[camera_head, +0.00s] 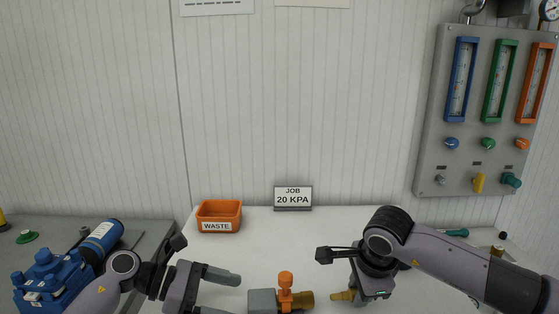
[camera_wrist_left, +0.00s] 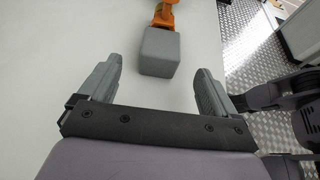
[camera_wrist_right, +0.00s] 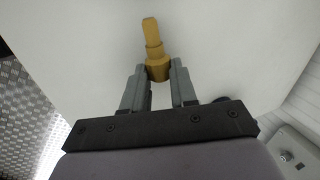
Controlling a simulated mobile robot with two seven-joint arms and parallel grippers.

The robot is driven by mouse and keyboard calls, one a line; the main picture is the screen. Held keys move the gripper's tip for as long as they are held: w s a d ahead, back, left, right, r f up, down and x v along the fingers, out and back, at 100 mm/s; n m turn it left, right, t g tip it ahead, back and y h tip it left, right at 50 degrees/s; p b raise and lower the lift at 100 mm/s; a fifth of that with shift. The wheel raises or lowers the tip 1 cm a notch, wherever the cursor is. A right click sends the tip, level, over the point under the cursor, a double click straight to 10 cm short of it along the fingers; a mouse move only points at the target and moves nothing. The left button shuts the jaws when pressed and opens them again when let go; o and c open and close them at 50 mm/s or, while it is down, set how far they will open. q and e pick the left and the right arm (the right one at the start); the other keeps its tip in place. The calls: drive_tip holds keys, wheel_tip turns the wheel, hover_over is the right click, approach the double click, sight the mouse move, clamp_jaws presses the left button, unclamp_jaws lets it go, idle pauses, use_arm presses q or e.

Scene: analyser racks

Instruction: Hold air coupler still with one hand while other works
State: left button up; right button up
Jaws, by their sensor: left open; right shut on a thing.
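The air coupler (camera_head: 262,301) is a grey block with an orange valve handle (camera_head: 286,283) and a brass end (camera_head: 304,299) facing right, low in the head view. My left gripper (camera_head: 228,293) is open to the left of the block. In the left wrist view the grey block (camera_wrist_left: 158,52) lies ahead, in line with the gap between the fingers, with clear space on both sides. My right gripper (camera_wrist_right: 158,72) is shut on a stepped brass fitting (camera_wrist_right: 152,40). In the head view the fitting (camera_head: 343,296) points left towards the coupler's brass end, with a gap between them.
An orange waste bin (camera_head: 219,214) and a job sign reading 20 KPA (camera_head: 293,198) stand at the back of the white bench. A blue machine (camera_head: 60,275) sits on the left. A gauge panel (camera_head: 485,110) hangs on the right wall. The bench middle is clear.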

use_arm(q)
drive_tip(key=shift+a+r, duration=0.2)
drive_tip(key=shift+a, duration=0.15)
drive_tip(key=shift+o, duration=0.8)
